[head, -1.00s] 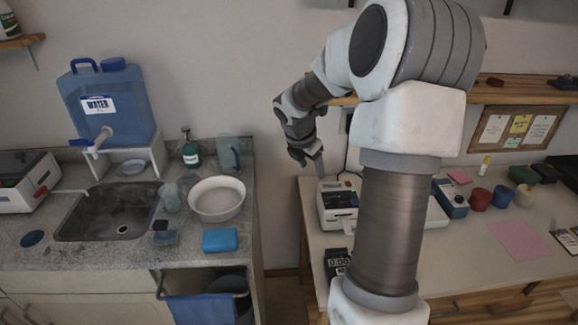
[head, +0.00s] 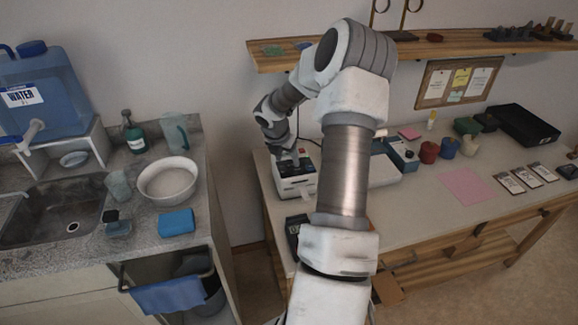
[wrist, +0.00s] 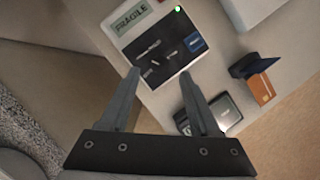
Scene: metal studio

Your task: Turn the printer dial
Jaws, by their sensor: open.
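The white printer (head: 292,187) stands at the left end of the desk in the head view. In the wrist view the printer (wrist: 118,22) shows a dark top panel, a "FRAGILE" label and a small green light. I cannot clearly make out the dial; small dark and light shapes lie on the panel. My gripper (wrist: 160,75) is open and empty, its two fingers spread over the near edge of the panel. In the head view my gripper (head: 286,158) is just above the printer's top; contact cannot be told.
A dark scale (wrist: 222,110) and a dark blue item with an orange card (wrist: 262,90) lie beside the printer. A blue box (head: 403,155), several coloured pots and a pink sheet (head: 468,187) are farther right. A wooden shelf (head: 440,48) hangs above the desk.

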